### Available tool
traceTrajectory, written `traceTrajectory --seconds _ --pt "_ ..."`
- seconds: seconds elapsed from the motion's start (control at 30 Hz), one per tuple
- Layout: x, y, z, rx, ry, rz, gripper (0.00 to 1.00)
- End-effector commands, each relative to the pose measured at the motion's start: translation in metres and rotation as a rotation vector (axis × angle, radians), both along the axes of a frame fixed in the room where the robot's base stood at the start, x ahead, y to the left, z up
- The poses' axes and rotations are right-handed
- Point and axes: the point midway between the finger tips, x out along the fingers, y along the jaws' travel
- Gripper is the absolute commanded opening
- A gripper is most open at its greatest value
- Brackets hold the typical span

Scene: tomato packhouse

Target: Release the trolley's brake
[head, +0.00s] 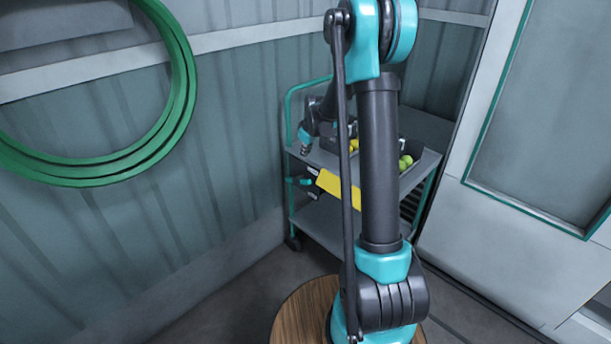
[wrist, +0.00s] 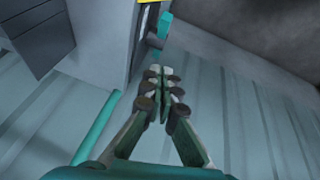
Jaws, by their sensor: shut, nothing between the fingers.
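The trolley (head: 325,225) has grey shelves and a green tube frame and stands in the corner by the wall. A small teal lever (head: 300,181), which looks like the brake handle, sticks out at its left end beside a yellow panel. In the wrist view a teal piece, likely the same lever (wrist: 160,32), shows beyond my fingertips, with a yellow edge above it. My gripper (wrist: 168,78) is shut and empty, its fingertips together and seemingly short of the lever. In the head view my gripper (head: 306,149) is small and points down at the trolley's left end, above the lever.
Dark crates with yellow and green produce (head: 405,162) stand on the trolley's top shelf. A green hose (head: 180,100) hangs on the left wall. A round wooden top (head: 295,315) is below my arm. A pale door (head: 520,210) is at the right.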

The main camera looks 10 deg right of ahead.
Motion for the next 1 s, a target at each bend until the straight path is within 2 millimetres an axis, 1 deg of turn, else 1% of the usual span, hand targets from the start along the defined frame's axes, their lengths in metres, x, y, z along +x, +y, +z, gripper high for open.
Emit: traceTrajectory --seconds 0.13,0.27,0.83,1.0 --pt "0.001 0.0 -0.002 0.0 0.0 0.0 0.0" --pt "0.005 0.001 -0.011 0.0 0.0 0.0 0.0" --pt "0.038 0.011 -0.094 0.0 0.0 0.0 0.0" --pt "0.032 0.0 -0.115 0.001 0.0 -0.002 0.0"
